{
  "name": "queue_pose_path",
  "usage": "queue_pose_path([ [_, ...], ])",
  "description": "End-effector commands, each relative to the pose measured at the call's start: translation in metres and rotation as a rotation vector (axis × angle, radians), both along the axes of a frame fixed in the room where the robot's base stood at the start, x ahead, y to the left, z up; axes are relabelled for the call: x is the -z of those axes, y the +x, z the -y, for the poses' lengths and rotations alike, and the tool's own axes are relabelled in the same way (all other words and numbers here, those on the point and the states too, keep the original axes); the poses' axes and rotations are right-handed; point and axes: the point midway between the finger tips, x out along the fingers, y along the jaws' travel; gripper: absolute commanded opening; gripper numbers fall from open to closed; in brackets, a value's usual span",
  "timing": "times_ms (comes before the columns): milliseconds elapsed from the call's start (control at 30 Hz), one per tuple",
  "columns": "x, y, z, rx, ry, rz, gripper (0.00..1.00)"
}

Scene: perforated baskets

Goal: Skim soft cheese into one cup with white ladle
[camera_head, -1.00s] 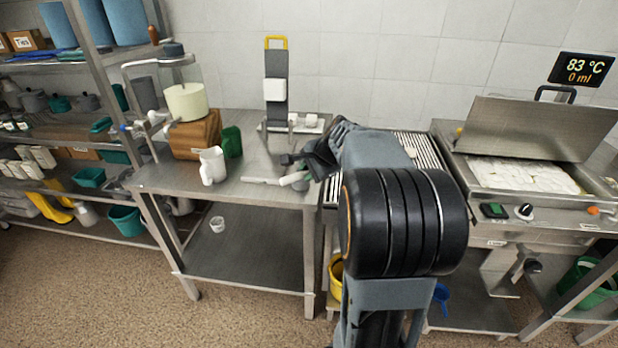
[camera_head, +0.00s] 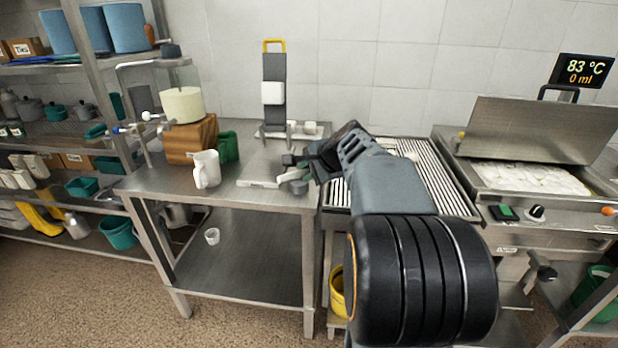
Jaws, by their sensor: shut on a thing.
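My gripper (camera_head: 290,161) is over the right end of the steel table. It is shut on a small pale object (camera_head: 293,176), mostly hidden; I cannot tell whether this is the white ladle. A flat white bar (camera_head: 260,184) lies on the table just left of it. White soft cheese (camera_head: 528,179) fills the open steel vat (camera_head: 478,202) at the right. A white handled cup (camera_head: 207,170) stands upright on the table, left of my gripper. A small white cup (camera_head: 212,236) sits on the lower shelf.
A grey stand (camera_head: 274,92) is at the wall. A slatted drain tray (camera_head: 440,184) lies between table and vat. The vat lid (camera_head: 535,130) is raised.

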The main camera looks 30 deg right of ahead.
Motion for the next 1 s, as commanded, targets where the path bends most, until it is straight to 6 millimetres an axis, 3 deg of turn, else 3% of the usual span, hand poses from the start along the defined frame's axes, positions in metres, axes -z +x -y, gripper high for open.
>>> queue_pose_path([
  [1000, 0.0000, -0.0028, 0.0005, 0.013, 0.011, 0.126, 0.00],
])
